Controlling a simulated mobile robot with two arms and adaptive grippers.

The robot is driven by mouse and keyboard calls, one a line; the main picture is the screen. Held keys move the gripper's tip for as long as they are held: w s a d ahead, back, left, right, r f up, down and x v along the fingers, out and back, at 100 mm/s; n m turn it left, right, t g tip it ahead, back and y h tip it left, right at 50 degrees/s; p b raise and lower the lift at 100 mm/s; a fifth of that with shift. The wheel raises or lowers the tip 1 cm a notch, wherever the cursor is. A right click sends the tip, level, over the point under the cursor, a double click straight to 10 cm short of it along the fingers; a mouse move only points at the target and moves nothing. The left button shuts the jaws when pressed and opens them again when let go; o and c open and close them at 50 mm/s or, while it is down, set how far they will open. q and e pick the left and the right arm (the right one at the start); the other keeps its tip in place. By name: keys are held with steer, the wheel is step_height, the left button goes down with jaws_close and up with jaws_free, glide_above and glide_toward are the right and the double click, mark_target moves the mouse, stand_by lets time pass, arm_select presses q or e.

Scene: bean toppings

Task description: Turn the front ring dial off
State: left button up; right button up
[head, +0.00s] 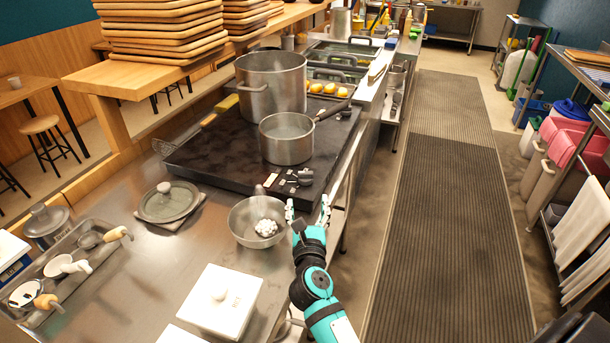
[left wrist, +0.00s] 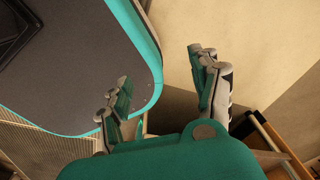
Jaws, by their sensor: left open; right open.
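The black cooktop (head: 215,160) stands on the steel counter, with a cluster of small dials (head: 298,177) and light labels at its near right corner. Which of them is the front ring dial, and how it is turned, is too small to tell. A steel saucepan (head: 286,146) sits on the front part of the cooktop, and a larger pot (head: 270,90) stands behind it. My right gripper (head: 308,208) is open and empty, just nearer than the dials and right of a steel bowl. My left gripper (left wrist: 162,78) is open and empty in the left wrist view; the head view does not show it.
The steel bowl (head: 252,232) holds something white. A round lid (head: 169,203) lies on the counter, and a white lidded box (head: 222,303) stands near the front. A tray (head: 40,310) with ladles is at left. The matted aisle (head: 440,210) on the right is clear.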

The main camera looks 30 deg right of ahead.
mark_target(306, 174)
steer(key=x, duration=1)
steer(key=shift+w, duration=0.15)
steer(key=shift+w+d, duration=0.35)
steer(key=shift+w, duration=0.3)
arm_select(q)
steer(key=shift+w+r, duration=0.15)
steer(key=shift+w, duration=0.55)
arm_select(e)
steer(key=shift+c, duration=0.3)
steer(key=c, duration=1.1)
arm_select(q)
steer(key=shift+s+r, duration=0.1)
steer(key=shift+s, duration=0.1)
